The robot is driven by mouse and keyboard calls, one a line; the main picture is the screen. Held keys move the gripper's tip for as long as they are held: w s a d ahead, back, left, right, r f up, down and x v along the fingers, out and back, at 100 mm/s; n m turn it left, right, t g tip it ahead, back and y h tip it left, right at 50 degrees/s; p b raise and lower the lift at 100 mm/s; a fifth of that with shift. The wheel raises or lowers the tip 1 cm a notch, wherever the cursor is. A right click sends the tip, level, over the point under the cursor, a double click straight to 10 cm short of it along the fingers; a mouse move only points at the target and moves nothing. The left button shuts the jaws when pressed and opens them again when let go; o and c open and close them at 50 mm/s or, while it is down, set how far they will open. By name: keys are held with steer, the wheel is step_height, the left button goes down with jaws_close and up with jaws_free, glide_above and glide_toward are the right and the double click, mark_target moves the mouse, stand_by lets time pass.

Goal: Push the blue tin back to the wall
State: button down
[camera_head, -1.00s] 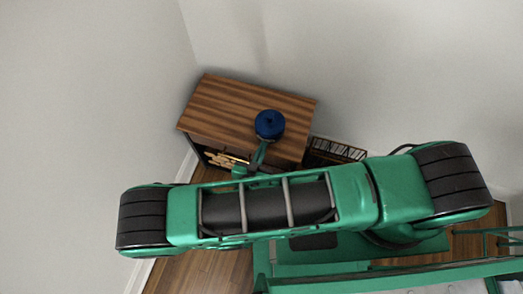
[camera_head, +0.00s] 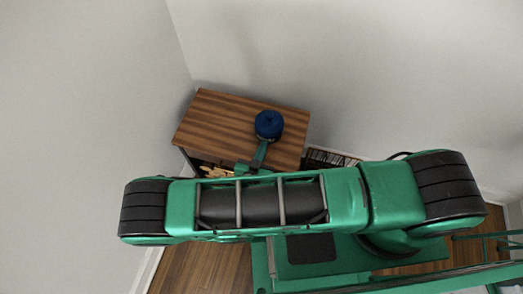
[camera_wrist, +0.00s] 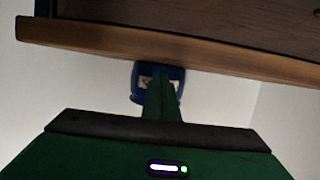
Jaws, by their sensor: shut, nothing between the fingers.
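The blue tin (camera_head: 268,124) is round and dark blue with a knob on its lid. It stands upright on the striped wooden cabinet top (camera_head: 215,117), with a narrow strip of wood showing behind it before the wall (camera_head: 350,70). My gripper (camera_head: 262,150) is shut and empty, its fingers pointing at the tin's near side. They appear to touch it, though the contact point is unclear. In the wrist view, my shut fingers (camera_wrist: 161,97) cover the middle of the tin (camera_wrist: 178,80), which shows upside down beyond the cabinet's edge (camera_wrist: 110,42).
Firewood (camera_head: 215,171) sits in the cabinet's open front. A dark rack (camera_head: 328,158) stands right of the cabinet. The cabinet top left of the tin is clear.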

steer(key=shift+w+d, duration=0.3)
steer(key=shift+w, duration=0.5)
steer(key=shift+w+d, duration=0.25)
steer(key=shift+w, duration=0.5)
steer(key=shift+w+d, duration=0.3)
steer(key=shift+w, duration=0.6)
steer(key=shift+w+d, duration=0.3)
steer(key=shift+w, duration=0.55)
steer(key=shift+s, duration=0.15)
steer(key=shift+s+a, duration=0.3)
steer(key=shift+s, duration=0.5)
steer(key=shift+s+a, duration=0.3)
steer(key=shift+s, duration=0.45)
steer(key=s+a, duration=0.2)
steer(key=s, duration=0.4)
steer(key=s+a, duration=0.2)
steer(key=s, duration=0.5)
steer(key=shift+a, duration=0.35)
